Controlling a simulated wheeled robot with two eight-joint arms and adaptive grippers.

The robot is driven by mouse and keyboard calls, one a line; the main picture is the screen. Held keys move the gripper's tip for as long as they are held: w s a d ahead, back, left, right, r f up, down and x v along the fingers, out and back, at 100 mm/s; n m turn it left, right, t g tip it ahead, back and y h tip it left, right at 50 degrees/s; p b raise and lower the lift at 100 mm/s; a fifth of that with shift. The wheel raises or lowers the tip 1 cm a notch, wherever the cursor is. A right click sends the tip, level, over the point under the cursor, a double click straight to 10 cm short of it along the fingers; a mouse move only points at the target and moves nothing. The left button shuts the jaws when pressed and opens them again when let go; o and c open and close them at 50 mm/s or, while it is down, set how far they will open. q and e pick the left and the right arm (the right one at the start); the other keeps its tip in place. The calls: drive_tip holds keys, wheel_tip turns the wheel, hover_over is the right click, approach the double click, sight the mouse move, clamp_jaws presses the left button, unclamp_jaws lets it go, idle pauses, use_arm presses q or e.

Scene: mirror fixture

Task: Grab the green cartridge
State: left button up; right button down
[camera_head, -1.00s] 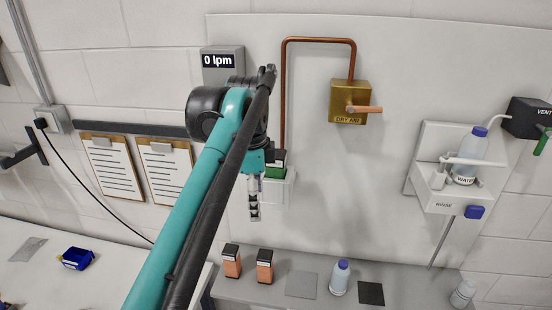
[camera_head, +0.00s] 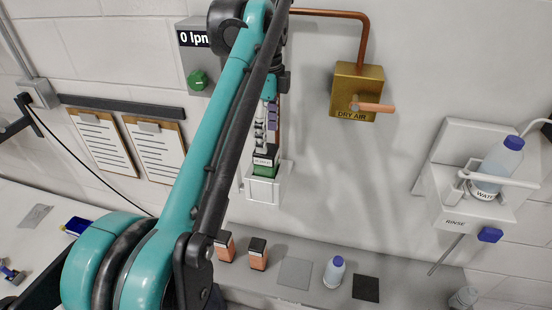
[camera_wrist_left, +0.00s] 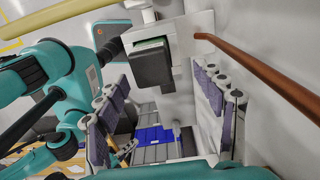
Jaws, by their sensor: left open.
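The green cartridge (camera_head: 265,166), with a black upper part and a white label, sits upright in a white wall holder (camera_head: 262,190). In the left wrist view the cartridge (camera_wrist_left: 152,67) shows a dark face with a green edge, ahead of the gap between my fingers. My left gripper (camera_head: 267,136) points down at the cartridge's top in the head view. Its two fingers stand apart with a gap between them in the left wrist view (camera_wrist_left: 163,95), and nothing is gripped. I cannot tell whether a finger touches the cartridge. My right gripper is not identifiable in these views.
A copper pipe (camera_head: 364,40) runs to the brass dry air valve (camera_head: 357,90), right of my gripper. A flow box (camera_head: 190,55) with a green knob is to the left. Orange cartridges (camera_head: 257,255) and a bottle (camera_head: 334,272) stand on the grey shelf below.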

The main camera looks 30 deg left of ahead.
sight(266, 160)
use_arm(q)
drive_tip(key=shift+f, duration=0.45)
drive_tip(key=shift+s+f, duration=0.35)
drive_tip(key=shift+f, duration=0.3)
drive_tip(key=shift+s+f, duration=0.35)
drive_tip(key=shift+f, duration=0.25)
wheel_tip(266, 160, down, 4)
drive_tip(key=shift+w+d+f+p, duration=0.1)
drive_tip(key=shift+w+p, duration=0.05)
drive_tip(key=shift+p, duration=0.3)
drive_tip(key=shift+c, duration=1.3)
drive_tip(key=c, duration=1.2)
